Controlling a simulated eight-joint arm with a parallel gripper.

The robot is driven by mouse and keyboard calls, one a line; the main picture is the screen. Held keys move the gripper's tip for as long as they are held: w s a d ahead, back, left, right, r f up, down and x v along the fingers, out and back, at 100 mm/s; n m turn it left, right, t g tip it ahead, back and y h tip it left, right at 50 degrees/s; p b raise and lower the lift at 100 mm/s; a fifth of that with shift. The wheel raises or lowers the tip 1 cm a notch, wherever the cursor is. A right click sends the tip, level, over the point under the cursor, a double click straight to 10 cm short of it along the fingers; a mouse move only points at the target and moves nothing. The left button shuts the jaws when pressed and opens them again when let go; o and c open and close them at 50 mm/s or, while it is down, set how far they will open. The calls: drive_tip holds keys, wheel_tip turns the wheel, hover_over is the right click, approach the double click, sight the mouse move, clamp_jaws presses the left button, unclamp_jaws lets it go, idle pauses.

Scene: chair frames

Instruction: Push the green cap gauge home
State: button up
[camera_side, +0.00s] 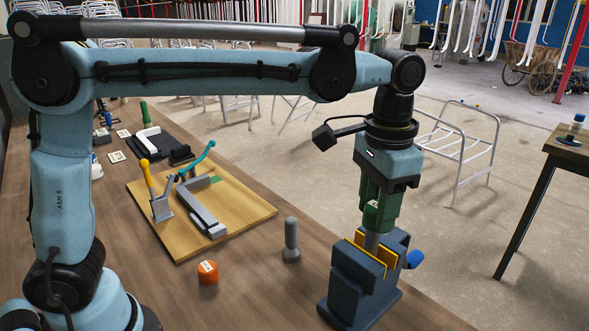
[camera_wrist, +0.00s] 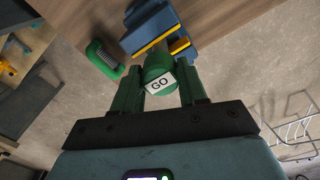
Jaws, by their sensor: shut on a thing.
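The green cap gauge (camera_wrist: 158,78), with a white GO label on its end, is between my gripper's two green fingers in the wrist view. My gripper (camera_side: 378,218) points straight down over the blue vise (camera_side: 352,283) in the side view and is shut on the gauge. The vise also shows in the wrist view (camera_wrist: 150,22). A grey cylinder (camera_side: 372,242) shows just below my fingers, between the yellow vise jaws (camera_side: 372,258). I cannot tell whether it is part of the gauge.
An orange cap (camera_side: 207,272) with a white label and an upright grey pin (camera_side: 291,240) stand left of the vise. A wooden board (camera_side: 240,212) carries a toggle clamp.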

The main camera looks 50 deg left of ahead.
drive_tip(key=o, duration=1.1)
drive_tip(key=shift+o, duration=0.2)
drive_tip(key=shift+r, duration=0.1)
wheel_tip(320, 180, up, 12)
drive_tip(key=s+a+f+n+t, duration=0.2)
drive_tip(key=s+a+f, duration=0.3)
drive_tip(key=a+f, duration=0.4)
drive_tip(key=s+a+f+n+t, duration=0.2)
drive_tip(key=s+a+f+t, duration=0.2)
drive_tip(key=a+f, duration=0.5)
drive_tip(key=shift+s+f+n+t, duration=0.2)
drive_tip(key=shift+s+n+t, duration=0.2)
drive_tip(key=shift+t, duration=0.2)
